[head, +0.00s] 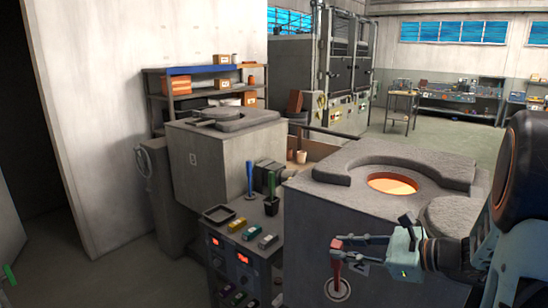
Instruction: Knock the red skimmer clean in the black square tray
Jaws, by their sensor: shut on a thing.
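My gripper (352,246) reaches in from the right, in front of the near grey furnace block. It is shut on the red skimmer (337,252), whose red part shows at the fingertips and hangs downward. A pale ring with a dark centre shows just below it; I cannot tell whether this is the skimmer's lower end or a mark on the furnace. The black square tray (218,214) lies on the control cabinet's top, well to the left of my gripper, and looks empty.
The near furnace (310,235) has a glowing round opening (392,185). A blue tool (249,180) and a green tool (271,184) stand upright behind the tray. Several small coloured blocks (252,233) lie beside it. Another furnace (205,150) stands behind.

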